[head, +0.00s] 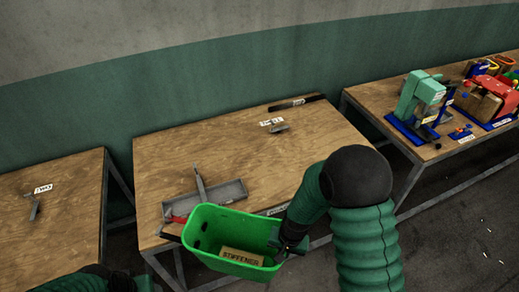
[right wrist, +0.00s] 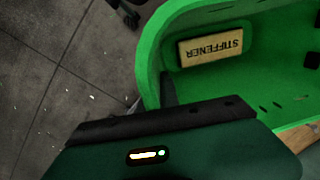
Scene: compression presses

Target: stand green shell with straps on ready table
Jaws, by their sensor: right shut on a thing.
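The green shell (head: 205,240) is an open, bright green tub in front of and above the front edge of the middle table (head: 230,145). A tan block marked STIFFENER (head: 241,256) is inside it. The right wrist view shows the shell (right wrist: 153,60) and the block (right wrist: 210,46) close up. My right gripper (head: 287,243) is shut on the shell's right end wall. Its fingertips are mostly hidden. Part of my left arm shows at the bottom left, but its fingers are out of frame. I cannot make out straps or a readable ready-table label.
A grey metal tray (head: 232,191) with an upright bar and a red piece (head: 180,218) lies behind the shell. A small metal part (head: 279,128) sits farther back. The left table (head: 60,220) has one metal fitting. The right table holds a mint press (head: 420,97) and a red press (head: 490,98).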

